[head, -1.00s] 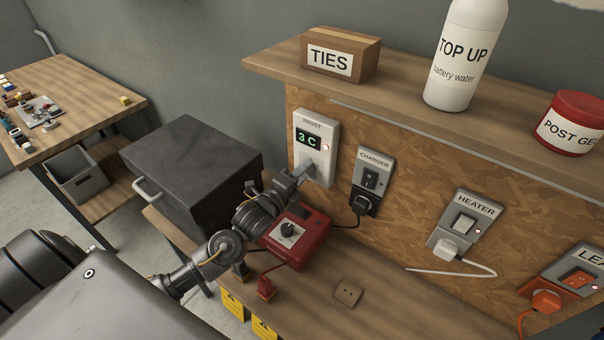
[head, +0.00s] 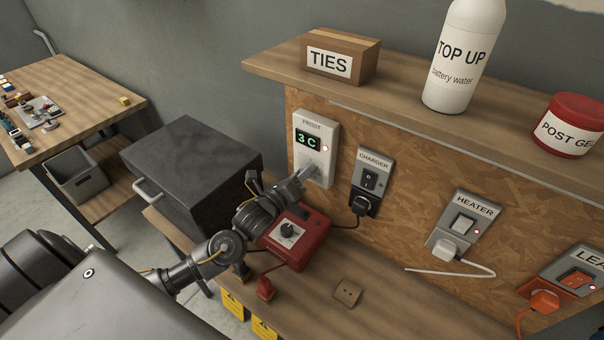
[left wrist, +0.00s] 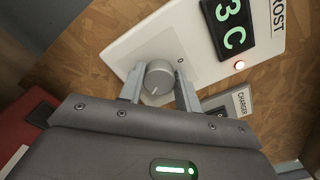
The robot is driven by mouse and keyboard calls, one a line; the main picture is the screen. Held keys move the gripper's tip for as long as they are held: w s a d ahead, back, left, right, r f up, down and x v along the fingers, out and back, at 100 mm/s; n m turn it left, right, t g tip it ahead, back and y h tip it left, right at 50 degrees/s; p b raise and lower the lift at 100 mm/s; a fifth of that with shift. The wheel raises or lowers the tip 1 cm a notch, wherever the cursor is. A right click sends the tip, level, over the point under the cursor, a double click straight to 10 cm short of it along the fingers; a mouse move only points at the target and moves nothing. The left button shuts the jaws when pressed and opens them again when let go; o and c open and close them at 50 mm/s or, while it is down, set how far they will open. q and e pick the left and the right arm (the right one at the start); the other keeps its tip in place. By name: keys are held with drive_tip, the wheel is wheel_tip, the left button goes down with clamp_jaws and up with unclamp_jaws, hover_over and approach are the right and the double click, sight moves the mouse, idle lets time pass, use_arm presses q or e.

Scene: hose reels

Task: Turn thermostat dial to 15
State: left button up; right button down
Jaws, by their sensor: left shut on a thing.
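The thermostat (head: 326,130) is a white plate labelled FROST on the chipboard panel, with a display (head: 307,140) reading 3 C and a small lit lamp. Its grey round dial (left wrist: 159,78) shows in the left wrist view, below the display, with a pale pointer mark on its face. In the head view the dial is hidden behind my gripper. My left gripper (left wrist: 158,88) has one finger on each side of the dial and is shut on it. In the head view, my left gripper (head: 306,178) reaches the lower part of the plate. My right gripper is not in view.
A dark grey case (head: 190,150) stands left of my arm. CHARGER (head: 371,182) and HEATER (head: 464,226) switches are to the right. A shelf (head: 420,105) overhangs the panel.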

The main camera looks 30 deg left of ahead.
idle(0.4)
use_arm(q)
drive_tip(key=o, duration=1)
drive_tip(key=shift+c, duration=0.2)
drive_tip(key=s+a+b, duration=0.1)
drive_tip(key=s+b, duration=0.3)
drive_tip(key=s, duration=0.6)
drive_tip(key=shift+s+a, duration=0.25)
drive_tip(key=shift+s, duration=0.1)
